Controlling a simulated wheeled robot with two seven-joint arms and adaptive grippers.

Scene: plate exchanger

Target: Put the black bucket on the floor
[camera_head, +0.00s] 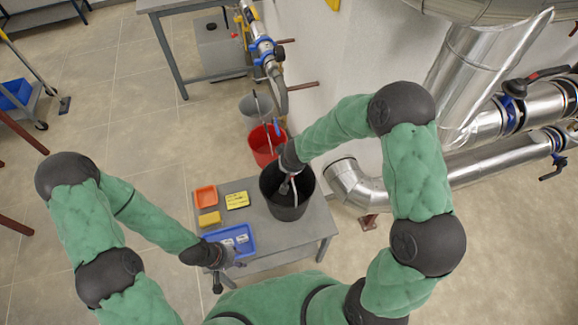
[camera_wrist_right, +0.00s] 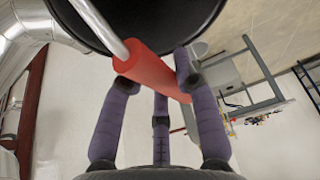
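The black bucket (camera_head: 289,207) stands upright on the right part of the grey table (camera_head: 262,226). Its inside looks dark and empty. In the right wrist view, the bucket (camera_wrist_right: 150,14) is overhead, with its metal bail and red handle grip (camera_wrist_right: 150,70). My right gripper (camera_wrist_right: 156,78) has its fingers around this red grip; how firmly they close on it is unclear. In the head view, my right gripper (camera_head: 287,182) is over the bucket, partly hidden by its wrist. My left gripper (camera_head: 226,275) is open and empty beside the blue tray (camera_head: 252,243).
An orange bin (camera_head: 206,196), a yellow block (camera_head: 209,218) and a yellow label card (camera_head: 237,200) lie on the table. A red bucket (camera_head: 264,146) and a grey bucket (camera_head: 255,108) stand on the floor behind. Pipes (camera_head: 372,192) run at right.

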